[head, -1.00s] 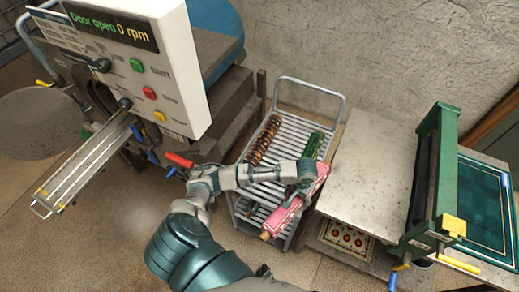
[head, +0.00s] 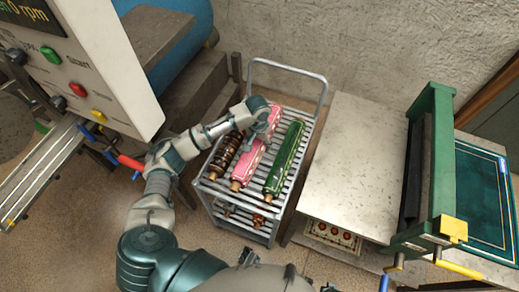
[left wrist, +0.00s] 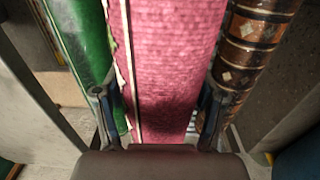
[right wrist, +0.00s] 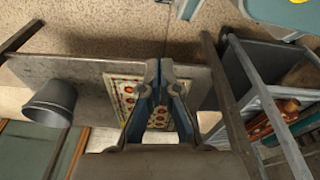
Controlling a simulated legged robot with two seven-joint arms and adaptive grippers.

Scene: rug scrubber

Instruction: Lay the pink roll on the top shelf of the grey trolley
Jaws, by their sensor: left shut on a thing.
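The pink roll (head: 246,172) lies lengthwise over the top shelf of the grey trolley (head: 206,186), between a brown patterned roll (head: 224,157) and a green roll (head: 285,158). I cannot tell whether it rests on the slats or hangs just above them. My left gripper (head: 268,122) is shut on the pink roll near its far end. In the left wrist view the fingers straddle the pink roll (left wrist: 172,60), with the green roll (left wrist: 82,45) and brown roll (left wrist: 256,45) close on either side. My right gripper (right wrist: 160,72) is shut and empty, away from the trolley.
A pale table (head: 350,165) stands right of the trolley, with a green-framed press (head: 432,170) beyond it. The white control panel (head: 100,60) and its machine stand at the left. A grey bucket (right wrist: 50,103) and a patterned rug (right wrist: 125,95) show in the right wrist view.

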